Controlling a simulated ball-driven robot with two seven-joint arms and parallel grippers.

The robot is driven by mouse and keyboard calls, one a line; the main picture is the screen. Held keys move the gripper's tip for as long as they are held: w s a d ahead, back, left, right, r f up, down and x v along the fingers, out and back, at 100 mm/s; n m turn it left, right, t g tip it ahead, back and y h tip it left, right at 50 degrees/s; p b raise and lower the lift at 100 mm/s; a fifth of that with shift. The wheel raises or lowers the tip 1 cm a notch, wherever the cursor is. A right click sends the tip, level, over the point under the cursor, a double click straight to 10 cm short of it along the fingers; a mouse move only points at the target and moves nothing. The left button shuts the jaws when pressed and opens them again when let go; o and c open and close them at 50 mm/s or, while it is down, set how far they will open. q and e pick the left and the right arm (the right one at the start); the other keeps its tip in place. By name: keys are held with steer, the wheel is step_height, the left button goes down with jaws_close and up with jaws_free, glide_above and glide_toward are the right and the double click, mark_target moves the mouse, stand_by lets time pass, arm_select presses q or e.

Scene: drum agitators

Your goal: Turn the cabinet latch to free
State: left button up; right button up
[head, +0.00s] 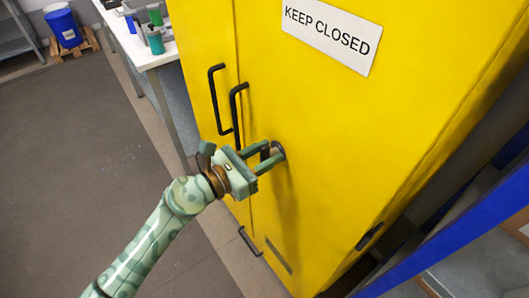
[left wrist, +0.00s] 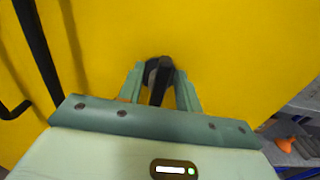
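The yellow cabinet (head: 330,130) fills the middle and right of the head view, with a "KEEP CLOSED" sign on its door. Its latch (head: 278,150) is a small black handle on a round base. It also shows in the left wrist view (left wrist: 158,82), where the handle looks nearly upright. My left gripper (head: 268,158) is at the latch, one finger on each side of the handle. In the left wrist view the fingers (left wrist: 159,88) stand apart, with narrow gaps to the handle. The fingers partly hide the latch in the head view. My right gripper is out of view.
Two long black door handles (head: 237,115) (head: 219,98) stand left of the latch. A white bench (head: 145,50) with bottles is at the upper left, and a blue drum (head: 64,27) is beyond it. A blue-edged shelf (head: 470,245) is at the right. The floor at left is clear.

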arm_select(q)
jaws_close()
